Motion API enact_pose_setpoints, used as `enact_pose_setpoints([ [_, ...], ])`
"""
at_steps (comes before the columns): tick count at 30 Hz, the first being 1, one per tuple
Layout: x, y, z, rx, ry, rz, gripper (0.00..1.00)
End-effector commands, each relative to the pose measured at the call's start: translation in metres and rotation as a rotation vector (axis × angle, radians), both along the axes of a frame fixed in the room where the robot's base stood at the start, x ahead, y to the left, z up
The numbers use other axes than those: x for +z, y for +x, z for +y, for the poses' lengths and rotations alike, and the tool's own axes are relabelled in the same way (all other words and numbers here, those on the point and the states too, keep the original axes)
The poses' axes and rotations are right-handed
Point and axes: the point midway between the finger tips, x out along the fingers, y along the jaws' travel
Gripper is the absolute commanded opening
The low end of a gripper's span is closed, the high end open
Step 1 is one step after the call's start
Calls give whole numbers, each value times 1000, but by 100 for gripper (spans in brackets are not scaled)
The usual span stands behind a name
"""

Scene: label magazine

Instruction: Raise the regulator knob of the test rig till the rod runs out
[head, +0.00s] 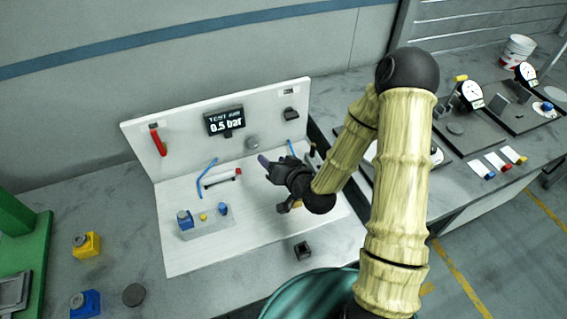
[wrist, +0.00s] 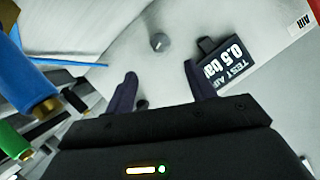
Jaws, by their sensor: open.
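The test rig (head: 175,250) is a white base with an upright back panel. A dark display (head: 225,120) on the panel reads "TEST AIR 0.5 bar"; it also shows in the wrist view (wrist: 228,66). The round grey regulator knob (head: 252,142) is on the panel, right of and below the display. In the wrist view the knob (wrist: 159,42) appears beyond the gap between the fingertips, touched by neither. My gripper (wrist: 160,72) is open and empty; in the head view it (head: 266,164) is in front of the panel. A thin dark bar with red (head: 222,178) lies behind the base's front blocks; I cannot tell whether it is the rod.
A red-handled part (head: 158,141) hangs on the panel's left. Blue and yellow fittings (head: 203,217) sit on the base. Yellow (head: 87,245) and blue (head: 85,304) blocks stand left of the rig. A blue cylinder (wrist: 25,75) is close at left in the wrist view.

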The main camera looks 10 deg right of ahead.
Motion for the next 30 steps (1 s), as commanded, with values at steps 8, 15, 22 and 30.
enact_pose_setpoints([
  [8,8,-8,-4,0,0,4,55],
  [15,10,-17,-6,0,0,5,55],
  [22,15,-34,-15,-1,-1,6,55],
  [30,17,-44,-20,0,-1,2,55],
])
